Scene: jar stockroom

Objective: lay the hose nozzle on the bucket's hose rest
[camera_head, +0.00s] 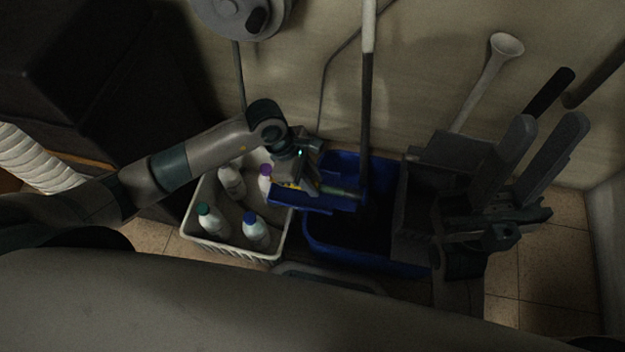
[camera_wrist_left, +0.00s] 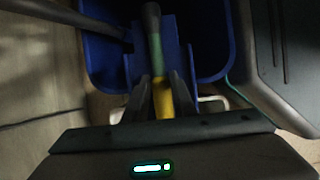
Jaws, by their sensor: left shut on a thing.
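My left gripper (camera_head: 312,184) is shut on the hose nozzle (camera_head: 343,192), above the left part of the blue bucket (camera_head: 365,262). In the left wrist view the nozzle has a yellow body (camera_wrist_left: 162,99) between the gripper's fingers (camera_wrist_left: 161,92), then a green part and a dark tip pointing away. The bucket's blue hose rest (camera_head: 300,203) is a ledge at its left side, under the nozzle; it also shows in the left wrist view (camera_wrist_left: 173,62). I cannot tell whether the nozzle touches it. My right gripper is not in view.
A pale crate (camera_head: 237,252) with several capped bottles stands left of the bucket. A long handle (camera_head: 367,100) rises from the bucket's back. A dark grey apparatus (camera_head: 418,215) crowds its right side. A plunger-like tool (camera_head: 490,75) leans on the wall behind.

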